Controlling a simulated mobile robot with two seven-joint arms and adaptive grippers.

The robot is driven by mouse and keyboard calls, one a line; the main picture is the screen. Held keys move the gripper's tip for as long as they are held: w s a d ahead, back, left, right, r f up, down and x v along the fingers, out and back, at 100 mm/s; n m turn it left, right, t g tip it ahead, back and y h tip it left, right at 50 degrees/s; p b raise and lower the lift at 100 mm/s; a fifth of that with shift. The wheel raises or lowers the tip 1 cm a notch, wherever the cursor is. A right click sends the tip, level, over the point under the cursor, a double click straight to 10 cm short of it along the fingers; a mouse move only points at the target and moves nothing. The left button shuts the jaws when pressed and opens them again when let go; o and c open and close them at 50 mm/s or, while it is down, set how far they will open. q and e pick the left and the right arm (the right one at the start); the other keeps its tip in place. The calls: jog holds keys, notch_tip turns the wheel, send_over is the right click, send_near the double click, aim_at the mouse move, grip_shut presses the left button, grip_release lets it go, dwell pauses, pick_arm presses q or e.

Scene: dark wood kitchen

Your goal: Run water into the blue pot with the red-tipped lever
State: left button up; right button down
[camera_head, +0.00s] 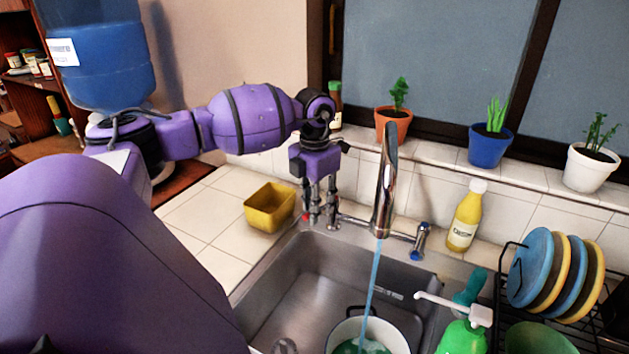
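My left gripper (319,207) points down at the left end of the tap, its fingers around or against the red-tipped lever (306,216). The fingers partly hide the lever, so I cannot tell whether they grip it. The chrome tap (385,190) stands at the back of the sink. A blue stream of water (374,280) falls from its spout into a pot (398,338) with a pale rim and dark handle. Greenish-blue liquid shows inside; the lower frame edge cuts the pot off, so its outer colour is unclear. My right gripper is not in view.
A blue-tipped lever (420,240) is on the tap's right. A yellow container (270,207) stands left of the sink (290,268). A yellow bottle (466,215), green soap dispenser (463,338) and dish rack with plates (530,267) crowd the right. Potted plants line the sill.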

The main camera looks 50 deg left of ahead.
pick_arm(q)
notch_tip(320, 180, up, 12)
dwell(0.4)
dwell(7.1)
